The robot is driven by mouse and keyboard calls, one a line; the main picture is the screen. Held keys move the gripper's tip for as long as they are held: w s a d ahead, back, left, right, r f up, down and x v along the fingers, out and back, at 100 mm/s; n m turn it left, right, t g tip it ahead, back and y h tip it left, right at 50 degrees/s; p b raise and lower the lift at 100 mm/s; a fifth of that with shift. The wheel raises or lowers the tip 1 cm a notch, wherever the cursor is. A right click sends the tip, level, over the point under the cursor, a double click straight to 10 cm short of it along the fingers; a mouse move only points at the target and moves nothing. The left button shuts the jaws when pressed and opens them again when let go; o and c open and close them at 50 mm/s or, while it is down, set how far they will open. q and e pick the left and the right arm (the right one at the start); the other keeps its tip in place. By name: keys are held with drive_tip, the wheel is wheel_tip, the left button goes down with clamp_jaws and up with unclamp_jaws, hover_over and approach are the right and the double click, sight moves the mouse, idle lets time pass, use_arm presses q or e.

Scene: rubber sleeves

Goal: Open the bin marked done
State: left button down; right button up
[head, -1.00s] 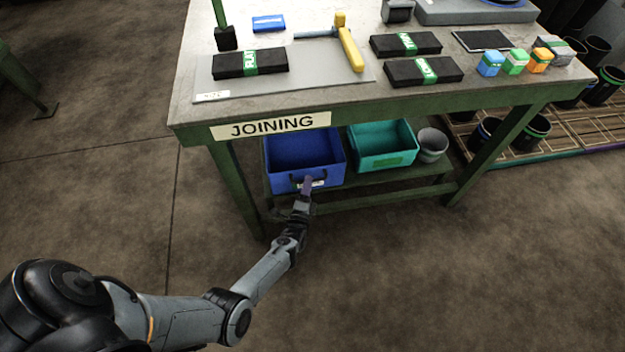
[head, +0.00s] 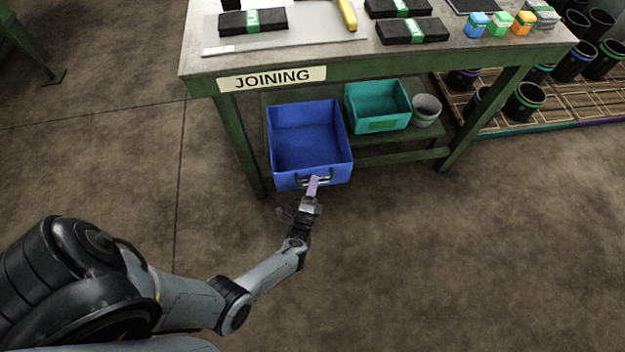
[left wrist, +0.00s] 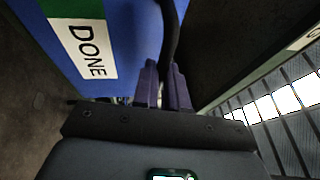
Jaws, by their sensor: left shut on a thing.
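The blue bin (head: 310,142) is on the low shelf under the bench and sticks out past the shelf's front. It is empty as far as I can see. In the left wrist view its blue front carries a white label reading DONE (left wrist: 88,55). A dark handle (left wrist: 172,30) runs down between the fingers there. My left gripper (head: 314,187) is at the bin's front and is shut on the handle; it also shows in the left wrist view (left wrist: 165,88). My right gripper is in neither view.
A teal bin (head: 381,122) and a grey pot (head: 427,108) stand on the shelf right of the blue bin. The bench, marked JOINING (head: 271,79), overhangs them. Its green legs (head: 238,145) flank the shelf. The floor in front is clear.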

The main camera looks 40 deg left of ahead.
use_arm(q)
drive_tip(key=shift+w+a, duration=0.2)
drive_tip(key=shift+a, duration=0.05)
drive_tip(key=c, duration=1.2)
unclamp_jaws()
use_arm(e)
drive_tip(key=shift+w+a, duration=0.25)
use_arm(q)
drive_tip(key=shift+s, duration=0.1)
